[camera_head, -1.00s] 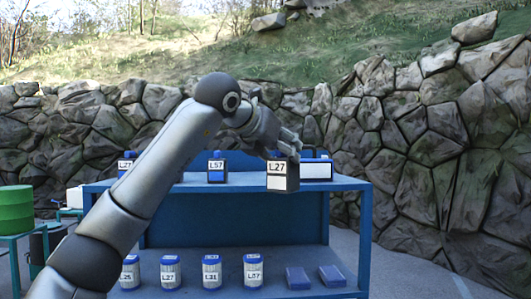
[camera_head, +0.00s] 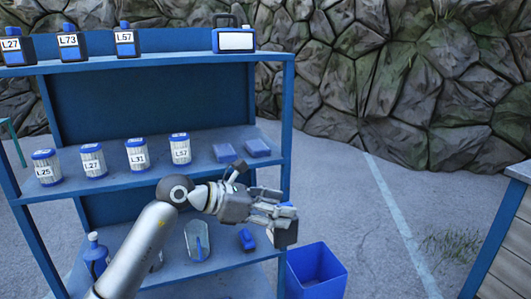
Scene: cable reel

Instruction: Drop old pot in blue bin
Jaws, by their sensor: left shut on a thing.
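My left gripper (camera_head: 277,213) is shut on a dark pot (camera_head: 285,236) with a little blue at its top. In the earlier view this pot carries a white L27 label; the label does not show now. The pot hangs in the air to the right of the shelf. The blue bin (camera_head: 330,287) stands on the ground below and to the right of the pot. It looks open at the top, and its lower part is cut off by the picture's edge. My right gripper is out of view.
A blue shelf (camera_head: 200,136) holds dark pots (camera_head: 126,43) and a blue-black case (camera_head: 234,38) on top. Several white jars (camera_head: 137,155) and two blue boxes (camera_head: 257,147) stand on the middle level. A wooden-sided table (camera_head: 510,240) is at right. The ground between is clear.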

